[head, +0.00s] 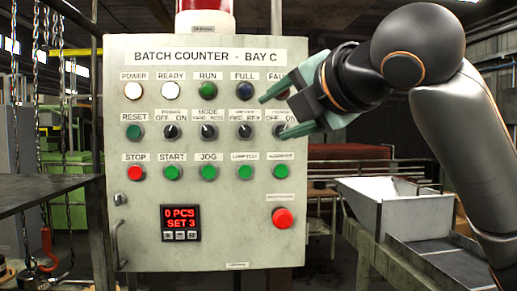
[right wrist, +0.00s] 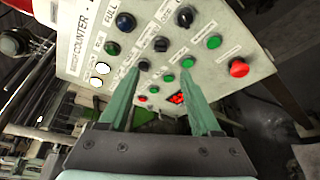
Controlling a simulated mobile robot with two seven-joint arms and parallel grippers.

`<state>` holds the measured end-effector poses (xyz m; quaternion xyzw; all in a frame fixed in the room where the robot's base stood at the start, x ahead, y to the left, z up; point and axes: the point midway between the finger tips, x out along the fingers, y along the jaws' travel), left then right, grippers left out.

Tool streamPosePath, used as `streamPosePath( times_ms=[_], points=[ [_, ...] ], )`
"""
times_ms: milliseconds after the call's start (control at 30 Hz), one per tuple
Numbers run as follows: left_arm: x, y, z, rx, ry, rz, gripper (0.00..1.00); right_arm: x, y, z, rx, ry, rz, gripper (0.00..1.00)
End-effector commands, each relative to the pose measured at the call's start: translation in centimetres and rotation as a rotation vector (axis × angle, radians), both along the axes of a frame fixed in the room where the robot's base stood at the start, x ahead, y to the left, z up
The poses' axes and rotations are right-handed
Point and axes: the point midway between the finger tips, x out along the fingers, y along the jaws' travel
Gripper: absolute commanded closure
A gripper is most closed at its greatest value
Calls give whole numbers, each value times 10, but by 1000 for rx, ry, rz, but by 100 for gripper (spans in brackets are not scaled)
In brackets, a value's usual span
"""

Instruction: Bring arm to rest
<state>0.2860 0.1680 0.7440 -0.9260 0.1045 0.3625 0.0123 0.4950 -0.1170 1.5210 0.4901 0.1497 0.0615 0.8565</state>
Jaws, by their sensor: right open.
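My right gripper (head: 275,116) is open and empty, in front of the upper right of a grey control panel (head: 245,225) marked "BATCH COUNTER - BAY C". My right arm comes in from the right. My left gripper is not in view.
The panel has several lamps, knobs and buttons, a red mushroom button (head: 283,218) and a display (head: 180,223) reading "0 PCS SET 3". A metal hopper (head: 385,205) stands at the right, below my arm. A dark table (head: 40,190) and hanging chains are at the left.

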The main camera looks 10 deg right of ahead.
Motion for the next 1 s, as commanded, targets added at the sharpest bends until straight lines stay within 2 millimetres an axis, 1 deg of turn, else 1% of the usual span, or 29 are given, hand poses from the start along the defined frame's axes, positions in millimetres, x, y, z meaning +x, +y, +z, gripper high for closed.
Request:
streamPosePath(
  times_ms=[67,167,267,367,400,567,600,667,700,767,800,867,900,967,1000],
  points=[
    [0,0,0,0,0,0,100,1,0,-2,1,3,0,36],
    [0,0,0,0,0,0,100,7,3,-15,19,27,2,36],
    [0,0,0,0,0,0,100,21,8,-45,65,80,3,36],
    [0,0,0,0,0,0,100,37,15,-90,140,158,-1,36],
    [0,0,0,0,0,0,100,42,17,-110,177,192,-7,36],
    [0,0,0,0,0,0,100,56,24,-186,324,323,-38,36],
    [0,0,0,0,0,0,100,57,26,-205,363,358,-50,36],
    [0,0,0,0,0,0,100,58,27,-234,421,406,-71,36],
    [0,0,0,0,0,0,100,57,27,-253,459,440,-87,36],
    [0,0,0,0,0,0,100,55,27,-280,521,490,-113,36],
    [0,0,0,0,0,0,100,53,27,-299,560,522,-135,36],
    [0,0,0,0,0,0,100,48,26,-326,620,569,-169,36],
    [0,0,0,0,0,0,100,45,25,-344,661,601,-194,36],
    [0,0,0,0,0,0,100,38,23,-370,721,648,-235,36],
    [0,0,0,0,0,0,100,32,21,-387,762,678,-265,36]
  ],
)
